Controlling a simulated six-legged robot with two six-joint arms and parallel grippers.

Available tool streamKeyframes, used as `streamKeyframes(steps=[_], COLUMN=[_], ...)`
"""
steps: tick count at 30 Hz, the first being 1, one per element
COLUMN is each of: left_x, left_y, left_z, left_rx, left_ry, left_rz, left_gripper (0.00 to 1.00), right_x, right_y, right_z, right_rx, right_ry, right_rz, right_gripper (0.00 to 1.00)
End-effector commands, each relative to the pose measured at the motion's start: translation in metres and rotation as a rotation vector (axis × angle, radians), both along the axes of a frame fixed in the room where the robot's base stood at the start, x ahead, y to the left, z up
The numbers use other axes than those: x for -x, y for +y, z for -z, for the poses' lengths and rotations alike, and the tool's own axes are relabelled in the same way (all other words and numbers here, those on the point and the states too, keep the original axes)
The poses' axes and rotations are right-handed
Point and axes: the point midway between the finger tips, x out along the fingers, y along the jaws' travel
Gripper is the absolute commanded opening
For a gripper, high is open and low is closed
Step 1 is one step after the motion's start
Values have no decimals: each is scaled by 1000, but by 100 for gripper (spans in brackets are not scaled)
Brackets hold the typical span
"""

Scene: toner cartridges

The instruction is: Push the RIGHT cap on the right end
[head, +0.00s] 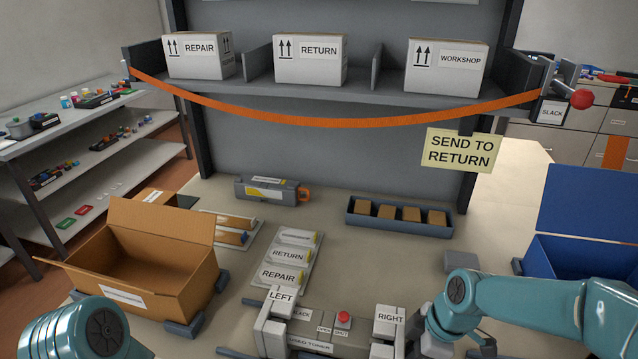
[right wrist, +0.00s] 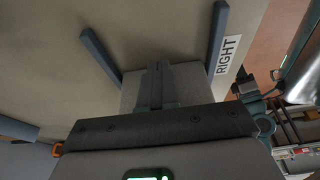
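The used toner cartridge (head: 325,318) lies at the bottom centre of the head view, with a red knob on top. The light grey LEFT cap (head: 270,325) is at its left end. The RIGHT cap (head: 387,328) stands at its right end; whether a gap remains between them I cannot tell. My right gripper (head: 428,338) is just right of this cap. In the right wrist view its dark fingers (right wrist: 157,82) lie together against or just before the grey RIGHT cap (right wrist: 192,80); contact is unclear. Only my left arm shows, at the bottom left; its gripper is out of view.
An open cardboard box (head: 155,258) stands left and a blue bin (head: 575,258) right. Label plates (head: 305,262), a spare cartridge (head: 270,191) and a tray of brown blocks (head: 352,217) lie behind. An orange strap (head: 330,122) hangs across the shelf. A grey block (head: 460,262) sits near my right arm.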

Motion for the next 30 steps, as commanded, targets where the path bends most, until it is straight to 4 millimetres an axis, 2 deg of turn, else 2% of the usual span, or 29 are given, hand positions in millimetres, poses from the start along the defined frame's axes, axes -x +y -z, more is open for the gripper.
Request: streamKeyframes(steps=[9,21,30], left_x=[0,0,0], left_y=[0,0,0], left_z=[1,1,4], left_rx=[0,0,0], left_ry=[0,0,0], left_rz=[0,0,0], left_gripper=[0,0,0], right_x=[-3,-3,2], right_y=[11,11,-8], right_z=[0,0,1], right_rx=[0,0,-1], right_ry=[0,0,-1], right_rz=[0,0,4], right_gripper=[0,0,0])
